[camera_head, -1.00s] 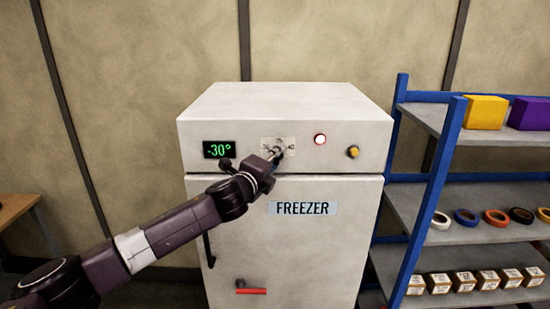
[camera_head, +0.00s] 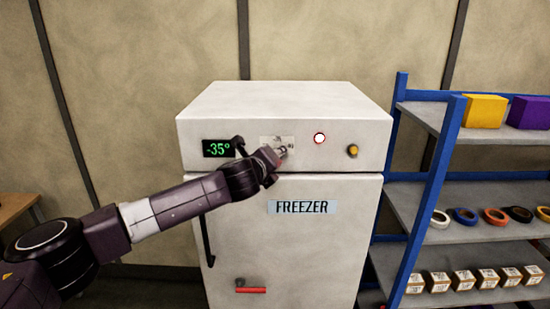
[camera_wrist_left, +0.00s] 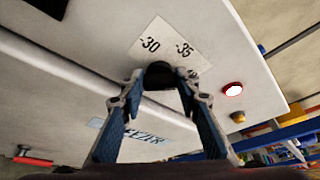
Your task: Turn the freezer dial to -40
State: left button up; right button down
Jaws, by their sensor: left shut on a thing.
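The white freezer (camera_head: 300,240) stands in front of me, and its display (camera_head: 218,148) reads -35°. The dial's light scale plate (camera_head: 270,141) is on the upper front panel, partly behind my arm. In the left wrist view the plate (camera_wrist_left: 167,42) shows -30 and -35, with part of another mark near the gripper. My left gripper (camera_head: 281,152) is at the dial. In the left wrist view the gripper (camera_wrist_left: 160,90) has its fingertips closed around the dark dial knob (camera_wrist_left: 160,73). The knob's pointer is hidden. My right gripper is not in view.
A red-white round light (camera_head: 319,138) and a yellow knob (camera_head: 352,151) sit right of the dial. The freezer has a dark vertical handle (camera_head: 206,240) and a red lever (camera_head: 251,290). A blue shelf rack (camera_head: 424,200) with tape rolls and boxes stands at the right.

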pick_arm(q)
jog(key=shift+f, duration=0.15)
jog(key=o, duration=1.2)
jog(key=shift+c, duration=0.2)
jog(key=v, duration=1.2)
